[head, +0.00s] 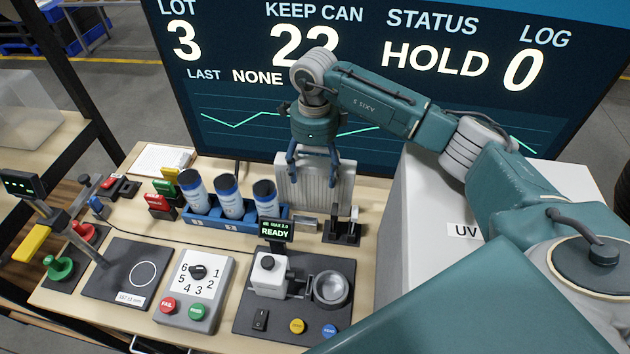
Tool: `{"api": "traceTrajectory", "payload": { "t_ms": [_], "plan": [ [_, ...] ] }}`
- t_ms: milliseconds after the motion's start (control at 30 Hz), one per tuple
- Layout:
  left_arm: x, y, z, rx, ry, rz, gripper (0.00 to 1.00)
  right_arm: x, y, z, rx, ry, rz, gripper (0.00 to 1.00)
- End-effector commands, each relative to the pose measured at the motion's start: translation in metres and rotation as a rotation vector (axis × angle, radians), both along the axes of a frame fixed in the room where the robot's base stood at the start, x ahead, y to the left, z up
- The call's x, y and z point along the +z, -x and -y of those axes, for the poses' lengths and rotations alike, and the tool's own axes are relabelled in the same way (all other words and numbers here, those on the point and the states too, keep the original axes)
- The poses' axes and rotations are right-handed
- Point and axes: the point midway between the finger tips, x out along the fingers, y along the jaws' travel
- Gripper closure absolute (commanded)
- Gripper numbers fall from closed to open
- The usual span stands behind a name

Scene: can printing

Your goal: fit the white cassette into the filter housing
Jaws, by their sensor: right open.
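A pale, upright ribbed block (314,192), which looks like the white cassette, stands at the back of the table in front of the big screen. My right gripper (313,157) points down at its top edge with its blue fingers spread apart. The fingers overlap the upper part of the block in the head view; I cannot tell whether they touch it. I cannot clearly make out a separate filter housing; the arm and the block may hide part of it. My left gripper is not in view.
Blue-and-white cans (229,195) stand in a blue rack left of the block. A black clamp-like stand (344,227) is at its right. In front are a device with a READY display (275,231) and a dial box (196,287). A white UV cabinet (420,215) bounds the right side.

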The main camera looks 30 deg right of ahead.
Motion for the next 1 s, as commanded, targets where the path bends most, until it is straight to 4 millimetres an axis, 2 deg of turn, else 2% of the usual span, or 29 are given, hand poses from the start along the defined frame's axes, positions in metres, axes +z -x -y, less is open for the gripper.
{"api": "traceTrajectory", "payload": {
  "t_ms": [133, 167, 500, 833, 1000],
  "plan": [
    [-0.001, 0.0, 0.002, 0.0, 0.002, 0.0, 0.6, -0.001, 0.0, 0.0, 0.0, 0.001, -0.001, 0.28],
    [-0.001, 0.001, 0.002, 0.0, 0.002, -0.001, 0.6, -0.001, 0.0, 0.0, 0.0, 0.001, -0.001, 0.32],
    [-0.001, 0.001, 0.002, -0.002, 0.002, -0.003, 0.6, 0.0, 0.0, 0.0, -0.001, 0.001, -0.001, 1.0],
    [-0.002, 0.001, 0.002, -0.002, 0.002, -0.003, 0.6, 0.002, -0.001, 0.0, -0.001, 0.0, 0.002, 1.0],
    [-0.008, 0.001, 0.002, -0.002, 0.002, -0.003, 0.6, 0.012, -0.002, 0.0, -0.002, 0.0, 0.005, 1.0]
  ]
}}
